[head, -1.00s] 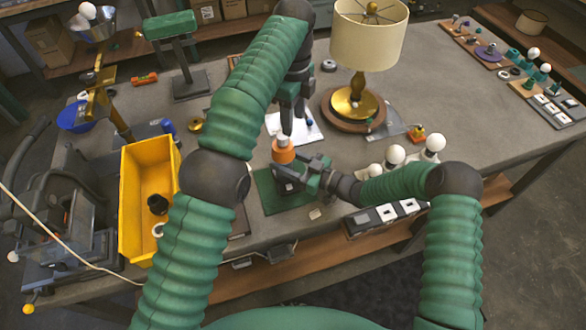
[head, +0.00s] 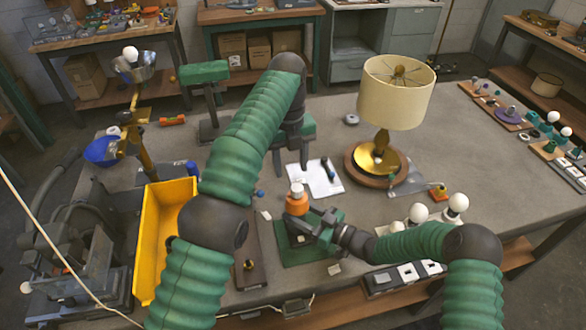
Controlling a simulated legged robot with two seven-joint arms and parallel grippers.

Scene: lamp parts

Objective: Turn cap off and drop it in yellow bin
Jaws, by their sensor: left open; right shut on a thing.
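An orange part (head: 297,205) with a whitish cap (head: 297,187) on top stands upright over a green mat (head: 297,256). My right gripper (head: 300,226) comes in from the right and is shut on the lower portion of this part. My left gripper (head: 291,170) points down just above the cap. It is open, with its fingers spread and nothing seen between them. The cap looks seated on the orange part. The yellow bin (head: 150,240) is at the left, partly hidden behind my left arm.
A lamp with a cream shade (head: 396,92) stands behind and right of the mat. White bulbs (head: 455,204) are right of my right gripper. A white sheet (head: 318,178) lies behind the mat. The right tabletop has free room.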

